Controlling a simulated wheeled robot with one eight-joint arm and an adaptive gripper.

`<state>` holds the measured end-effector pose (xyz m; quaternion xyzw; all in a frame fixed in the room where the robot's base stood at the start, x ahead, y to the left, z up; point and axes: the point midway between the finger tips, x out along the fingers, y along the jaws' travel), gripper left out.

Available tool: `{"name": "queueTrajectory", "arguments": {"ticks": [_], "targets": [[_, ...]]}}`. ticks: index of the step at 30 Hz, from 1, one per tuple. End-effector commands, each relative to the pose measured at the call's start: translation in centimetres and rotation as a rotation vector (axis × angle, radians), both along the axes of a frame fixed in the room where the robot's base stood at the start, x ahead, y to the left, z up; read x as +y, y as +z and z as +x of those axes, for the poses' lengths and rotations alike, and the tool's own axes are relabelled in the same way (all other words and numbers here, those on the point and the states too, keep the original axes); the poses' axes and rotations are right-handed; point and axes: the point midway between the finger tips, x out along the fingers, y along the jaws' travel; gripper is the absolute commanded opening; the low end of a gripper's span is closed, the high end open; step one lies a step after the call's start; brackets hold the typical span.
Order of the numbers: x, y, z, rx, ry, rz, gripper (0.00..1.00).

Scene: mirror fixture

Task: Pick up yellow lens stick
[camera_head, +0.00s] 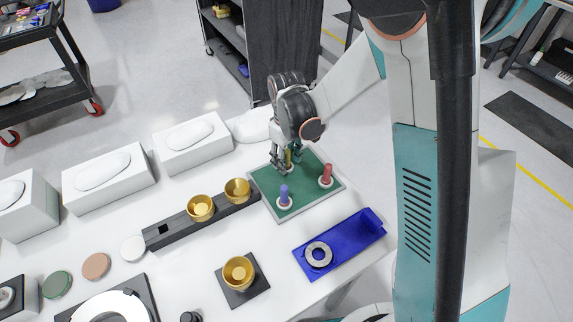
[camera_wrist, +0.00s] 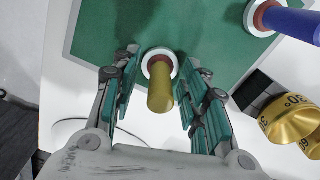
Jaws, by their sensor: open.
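The yellow lens stick (camera_wrist: 160,95) stands on the green mat (camera_wrist: 110,25), with a white ring and a reddish collar at its base. In the head view the stick (camera_head: 289,156) is mostly hidden by my gripper. My gripper (camera_wrist: 158,85) is open, with one finger on each side of the stick and a gap on both sides. In the head view my gripper (camera_head: 286,160) is over the back part of the green mat (camera_head: 262,180).
A purple stick (camera_head: 284,193) and a red stick (camera_head: 326,172) stand on the same mat. Gold cups (camera_head: 237,190) sit on a dark rail (camera_head: 175,232) to the left. A blue tray (camera_head: 350,238) holding a metal ring (camera_head: 318,254) lies in front. White boxes (camera_head: 108,182) stand behind.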

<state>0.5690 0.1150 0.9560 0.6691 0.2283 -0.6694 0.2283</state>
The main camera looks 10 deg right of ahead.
Motion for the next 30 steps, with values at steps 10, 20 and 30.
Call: {"name": "queueTrajectory", "arguments": {"ticks": [10, 20, 30], "targets": [[0.0, 0.1, 0.0, 0.0, 0.0, 0.0, 0.0], [0.0, 0.2, 0.0, 0.0, 0.0, 0.0, 0.0], [0.0, 3.3, 0.0, 0.0, 0.0, 0.0, 0.0]]}}
